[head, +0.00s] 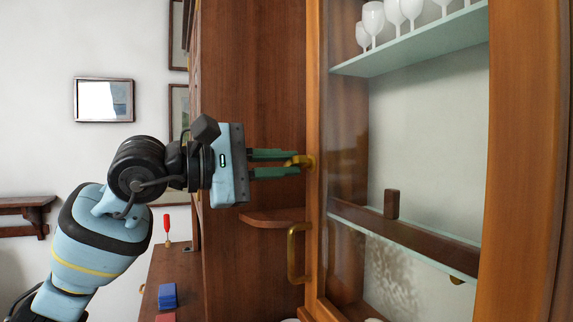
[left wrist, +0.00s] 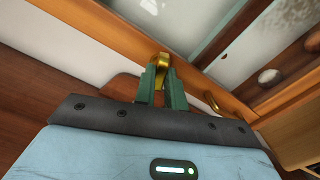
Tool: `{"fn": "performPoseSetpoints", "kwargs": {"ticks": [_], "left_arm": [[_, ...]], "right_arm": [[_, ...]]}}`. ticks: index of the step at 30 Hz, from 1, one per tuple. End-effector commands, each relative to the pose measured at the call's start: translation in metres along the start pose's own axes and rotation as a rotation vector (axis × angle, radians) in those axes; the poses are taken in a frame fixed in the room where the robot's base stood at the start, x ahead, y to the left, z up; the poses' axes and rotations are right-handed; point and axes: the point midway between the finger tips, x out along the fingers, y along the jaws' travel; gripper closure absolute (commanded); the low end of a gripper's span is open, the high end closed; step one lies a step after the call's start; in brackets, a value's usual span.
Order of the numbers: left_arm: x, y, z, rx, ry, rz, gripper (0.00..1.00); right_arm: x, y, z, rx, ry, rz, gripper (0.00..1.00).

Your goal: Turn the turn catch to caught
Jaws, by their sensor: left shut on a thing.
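The turn catch (head: 304,161) is a small brass piece on the left edge of the glazed wooden cabinet door (head: 313,120). My left gripper (head: 290,163) comes in from the left, its green fingers level and shut on the catch. In the left wrist view the brass catch (left wrist: 161,62) shows between the tips of the fingers (left wrist: 160,80), against the wooden door frame. The fingers hide part of the catch, so I cannot tell its exact angle. My right gripper is not in view.
A brass pull handle (head: 294,252) is on the door below the catch. Behind the glass, several white glasses (head: 373,18) stand on a shelf (head: 410,47). A small wooden corner shelf (head: 270,217) sits below my fingers. A blue block (head: 167,295) and a red-handled tool (head: 167,227) are at lower left.

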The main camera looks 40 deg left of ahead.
Motion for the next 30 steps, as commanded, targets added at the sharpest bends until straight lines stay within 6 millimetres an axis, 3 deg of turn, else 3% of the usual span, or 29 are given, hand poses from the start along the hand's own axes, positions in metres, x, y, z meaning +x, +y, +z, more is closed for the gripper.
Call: {"fn": "performPoseSetpoints", "kwargs": {"ticks": [10, 20, 21, 27, 30], "left_arm": [[-0.0003, 0.0004, 0.0003, 0.039, 0.0, 0.001, 1.0], [-0.0006, 0.0011, 0.0005, 0.363, 0.0, 0.003, 1.0], [-0.0005, 0.001, 0.0005, 0.376, 0.0, 0.003, 0.87], [-0.0002, 0.0004, 0.0002, 0.37, 0.0, 0.002, 0.61], [-0.0001, 0.0003, 0.0002, 0.369, 0.0, 0.001, 0.6]], "right_arm": [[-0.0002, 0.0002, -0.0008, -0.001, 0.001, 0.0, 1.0], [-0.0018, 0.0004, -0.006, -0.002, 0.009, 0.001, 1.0], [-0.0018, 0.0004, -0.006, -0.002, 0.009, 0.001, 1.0], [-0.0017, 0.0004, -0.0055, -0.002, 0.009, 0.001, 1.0], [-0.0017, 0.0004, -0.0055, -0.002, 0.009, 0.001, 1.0]]}}
